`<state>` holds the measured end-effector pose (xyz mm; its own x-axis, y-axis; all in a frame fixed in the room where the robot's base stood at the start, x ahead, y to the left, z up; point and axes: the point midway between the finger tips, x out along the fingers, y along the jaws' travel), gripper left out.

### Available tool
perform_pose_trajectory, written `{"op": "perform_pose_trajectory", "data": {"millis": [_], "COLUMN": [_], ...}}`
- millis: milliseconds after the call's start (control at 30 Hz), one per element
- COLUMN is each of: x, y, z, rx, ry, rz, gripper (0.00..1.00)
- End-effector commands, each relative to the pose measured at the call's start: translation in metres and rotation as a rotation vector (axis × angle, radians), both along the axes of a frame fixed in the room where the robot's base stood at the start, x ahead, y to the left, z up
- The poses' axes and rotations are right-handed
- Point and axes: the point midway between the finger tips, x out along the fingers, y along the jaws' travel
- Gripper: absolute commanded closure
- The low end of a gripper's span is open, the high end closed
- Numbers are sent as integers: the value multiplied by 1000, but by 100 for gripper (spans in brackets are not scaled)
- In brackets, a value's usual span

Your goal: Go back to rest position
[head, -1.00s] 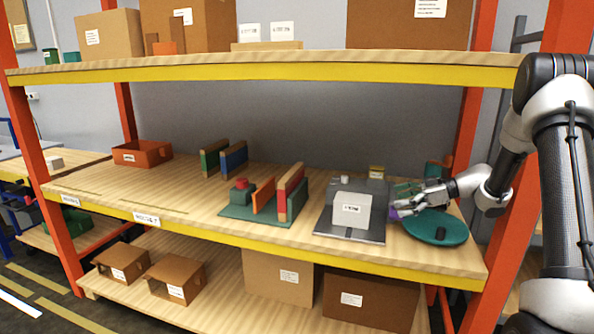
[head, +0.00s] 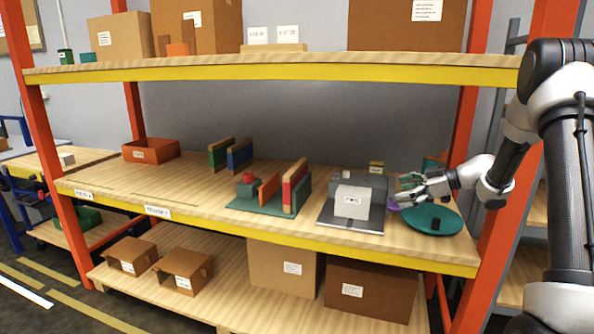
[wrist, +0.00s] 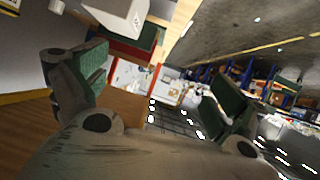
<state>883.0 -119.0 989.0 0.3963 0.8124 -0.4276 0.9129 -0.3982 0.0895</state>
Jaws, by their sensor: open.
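My gripper (head: 408,190) is at the right of the middle shelf in the head view, above the shelf board and beside the grey plotter machine (head: 352,200) with its white labelled block. A round teal plate (head: 432,222) with a small dark piece on it lies just below and to the right of the gripper. The wrist view shows the two green-padded fingers (wrist: 160,95) wide apart with nothing between them. A small purple thing (head: 393,207) shows partly behind the gripper.
The orange shelf upright (head: 488,200) stands close to my arm. The upper shelf (head: 280,72) runs above the gripper. A teal holder (head: 262,207) with coloured boards and an orange tray (head: 150,150) stand to the left. The shelf between them has bare room.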

Motion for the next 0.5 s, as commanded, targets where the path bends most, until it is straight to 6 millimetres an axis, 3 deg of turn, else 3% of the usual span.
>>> {"op": "perform_pose_trajectory", "data": {"millis": [267, 500], "x": [24, 34], "y": [-12, -43], "z": [43, 118], "rx": [-118, -281], "ry": [-89, -186], "rz": [-157, -442], "gripper": [3, 3]}}
